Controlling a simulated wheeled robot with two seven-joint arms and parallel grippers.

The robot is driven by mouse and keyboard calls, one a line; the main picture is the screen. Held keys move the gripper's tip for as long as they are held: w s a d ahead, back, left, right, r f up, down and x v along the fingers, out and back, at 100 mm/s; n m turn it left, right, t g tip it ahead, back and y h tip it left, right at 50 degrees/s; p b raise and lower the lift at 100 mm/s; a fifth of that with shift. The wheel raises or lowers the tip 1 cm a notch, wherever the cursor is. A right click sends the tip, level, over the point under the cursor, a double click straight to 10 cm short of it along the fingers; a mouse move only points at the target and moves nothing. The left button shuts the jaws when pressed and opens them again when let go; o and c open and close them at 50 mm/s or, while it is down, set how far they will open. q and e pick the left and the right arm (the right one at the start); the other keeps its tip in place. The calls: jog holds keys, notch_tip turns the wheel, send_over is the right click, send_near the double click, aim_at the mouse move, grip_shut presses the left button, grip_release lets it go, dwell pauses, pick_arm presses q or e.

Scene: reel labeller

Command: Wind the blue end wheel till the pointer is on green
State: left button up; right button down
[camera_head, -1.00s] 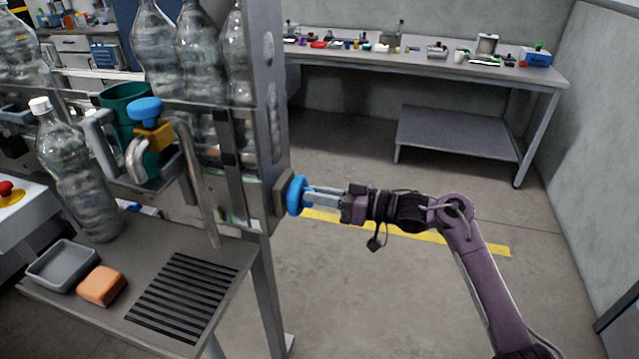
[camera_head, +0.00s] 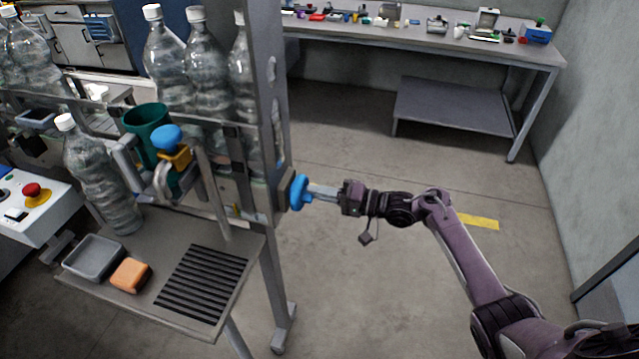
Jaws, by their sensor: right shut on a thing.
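The blue end wheel (camera_head: 298,192) sits on the right end of the machine frame, on a dark square mount. My right gripper (camera_head: 308,192) is shut on the wheel's rim from the right, with its arm reaching in from the lower right. The pointer and its green mark cannot be made out in this view. My left gripper is not in view.
A blue knob (camera_head: 167,138) on a yellow block stands before a green cup (camera_head: 147,120). Bottles stand along the machine. A shelf below holds a grey tray (camera_head: 94,257), an orange sponge (camera_head: 130,275) and a black grille (camera_head: 202,284). Floor to the right is clear.

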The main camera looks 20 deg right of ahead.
jog(key=shift+f+m+p, duration=0.15)
jog(key=shift+m+p, duration=1)
jog(key=shift+m, duration=1.05)
jog(key=shift+d, duration=0.1)
jog(key=c, duration=1.4)
grip_release()
jog(key=shift+f, duration=0.1)
jog(key=shift+o, duration=0.2)
jog(key=b+v, duration=0.1)
jog(key=v, duration=0.6)
jog(key=shift+s+d+b, duration=0.2)
jog(key=shift+d+b, duration=0.1)
jog(key=shift+b, duration=0.05)
